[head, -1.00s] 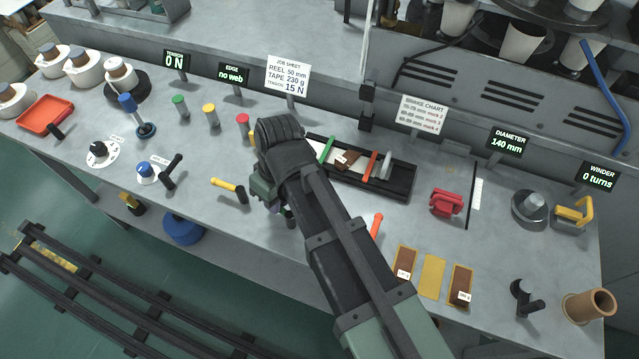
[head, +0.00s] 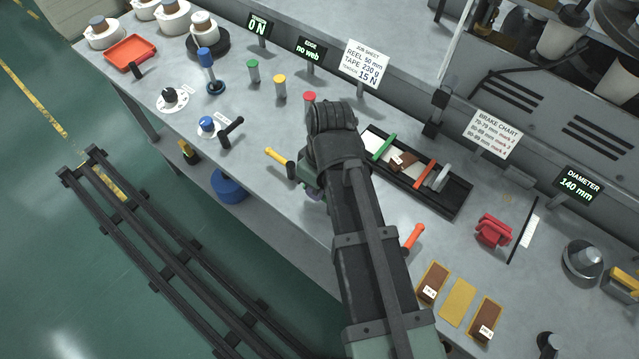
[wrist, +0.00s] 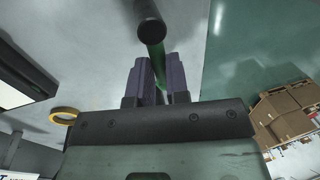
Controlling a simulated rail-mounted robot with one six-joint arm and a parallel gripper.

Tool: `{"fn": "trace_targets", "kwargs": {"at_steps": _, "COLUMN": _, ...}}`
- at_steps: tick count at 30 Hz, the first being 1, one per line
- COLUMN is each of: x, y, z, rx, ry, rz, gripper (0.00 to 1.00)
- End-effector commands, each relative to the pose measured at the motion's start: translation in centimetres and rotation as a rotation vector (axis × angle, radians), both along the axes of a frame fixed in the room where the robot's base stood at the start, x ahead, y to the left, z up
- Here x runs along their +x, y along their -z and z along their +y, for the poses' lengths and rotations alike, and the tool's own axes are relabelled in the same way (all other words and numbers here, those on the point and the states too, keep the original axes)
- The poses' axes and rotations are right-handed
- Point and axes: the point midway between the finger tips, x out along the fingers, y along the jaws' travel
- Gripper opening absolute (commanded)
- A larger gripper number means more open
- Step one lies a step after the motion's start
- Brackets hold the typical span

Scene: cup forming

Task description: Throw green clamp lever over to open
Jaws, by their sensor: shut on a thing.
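The green clamp lever (wrist: 155,52) shows in the wrist view as a green bar with a dark round end toward the camera. My gripper (wrist: 157,82) has its two purple fingers shut on the green lever, one on each side. In the head view my gripper (head: 311,188) is low over the front part of the bench, just right of the yellow-handled lever (head: 279,157). My arm hides the green lever there, so its angle is hard to tell.
An orange-handled lever (head: 413,237) lies right of my arm. A black tray (head: 452,195) with coloured bars sits behind it. A black-handled lever (head: 230,131) stands to the left.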

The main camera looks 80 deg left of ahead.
Motion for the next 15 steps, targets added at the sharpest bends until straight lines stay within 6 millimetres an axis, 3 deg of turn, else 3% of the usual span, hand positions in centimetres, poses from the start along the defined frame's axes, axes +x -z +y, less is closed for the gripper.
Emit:
{"fn": "trace_targets", "kwargs": {"at_steps": 1, "x": -0.01, "y": 0.03, "z": -0.08, "rx": -0.002, "ry": -0.003, "rz": 0.000, "gripper": 0.00}}
{"fn": "trace_targets", "kwargs": {"at_steps": 2, "x": -0.01, "y": 0.03, "z": -0.08, "rx": -0.002, "ry": -0.003, "rz": 0.000, "gripper": 0.17}}
{"fn": "trace_targets", "kwargs": {"at_steps": 6, "x": -0.01, "y": 0.02, "z": -0.07, "rx": -0.001, "ry": -0.002, "rz": 0.000, "gripper": 0.39}}
{"fn": "trace_targets", "kwargs": {"at_steps": 15, "x": 0.02, "y": -0.16, "z": -0.01, "rx": -0.001, "ry": 0.000, "rz": -0.001, "gripper": 0.41}}
